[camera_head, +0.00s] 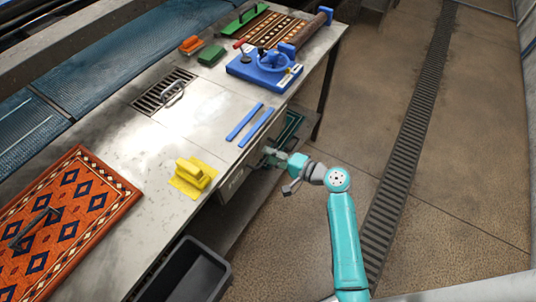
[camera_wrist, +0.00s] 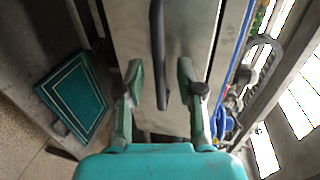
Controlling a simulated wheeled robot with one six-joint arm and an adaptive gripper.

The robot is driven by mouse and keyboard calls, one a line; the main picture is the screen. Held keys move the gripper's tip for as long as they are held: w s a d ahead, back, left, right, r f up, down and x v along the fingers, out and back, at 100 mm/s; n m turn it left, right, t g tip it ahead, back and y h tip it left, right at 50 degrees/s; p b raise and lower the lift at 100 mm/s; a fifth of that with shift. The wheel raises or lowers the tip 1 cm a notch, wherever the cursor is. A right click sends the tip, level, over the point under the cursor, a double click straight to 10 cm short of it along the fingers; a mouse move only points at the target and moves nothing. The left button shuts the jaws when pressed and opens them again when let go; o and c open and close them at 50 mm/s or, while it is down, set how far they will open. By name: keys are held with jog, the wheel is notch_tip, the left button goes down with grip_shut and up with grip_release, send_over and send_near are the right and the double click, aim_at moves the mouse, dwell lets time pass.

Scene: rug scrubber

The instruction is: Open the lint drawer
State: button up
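My gripper (camera_wrist: 160,78) is open, with one finger on each side of the handle and a visible gap to both. It also shows in the head view (camera_head: 272,156), close to the drawer front. No gap around the drawer is clear, so it looks closed.
On the steel table (camera_head: 120,150) are a yellow block (camera_head: 193,177), blue strips (camera_head: 244,122), a blue clamp-like fixture (camera_head: 265,67) and a patterned orange rug (camera_head: 70,220). A dark bin (camera_head: 188,272) stands below. A green bordered mat (camera_wrist: 72,95) lies on the lower shelf. The floor to the right is clear.

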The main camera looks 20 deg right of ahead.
jog(key=shift+w+a+f, duration=0.15)
jog(key=shift+w+a, duration=0.25)
jog(key=shift+w, duration=0.1)
grip_shut()
